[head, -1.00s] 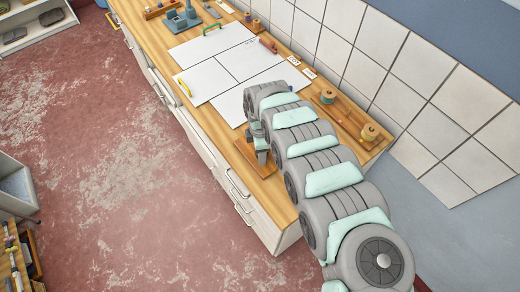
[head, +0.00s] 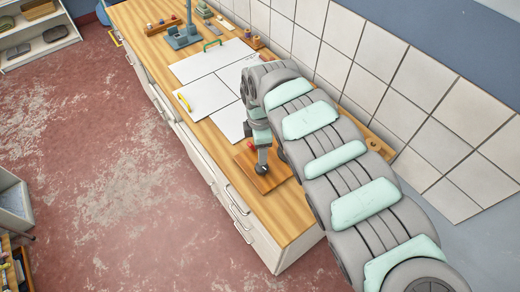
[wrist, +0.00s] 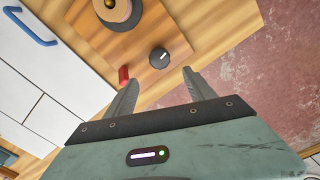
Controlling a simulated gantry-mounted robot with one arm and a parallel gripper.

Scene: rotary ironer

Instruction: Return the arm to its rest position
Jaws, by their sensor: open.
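My gripper (head: 259,150) hangs at the end of my bent arm, over the near end of the wooden counter. In the wrist view my gripper (wrist: 160,86) has its two fingers apart with nothing between them. Beyond the fingertips lies a square wooden board (wrist: 175,45), which also shows under my gripper in the head view (head: 280,177). On the board is a dark round knob with a white mark (wrist: 159,57). A small red piece (wrist: 124,75) is at the board's edge, near the left fingertip. A round wooden piece with a dark centre (wrist: 108,10) is cut off by the frame.
A blue-grey stand (head: 184,37) is farther back. A tiled wall (head: 370,60) runs along the right. My arm hides part of the counter.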

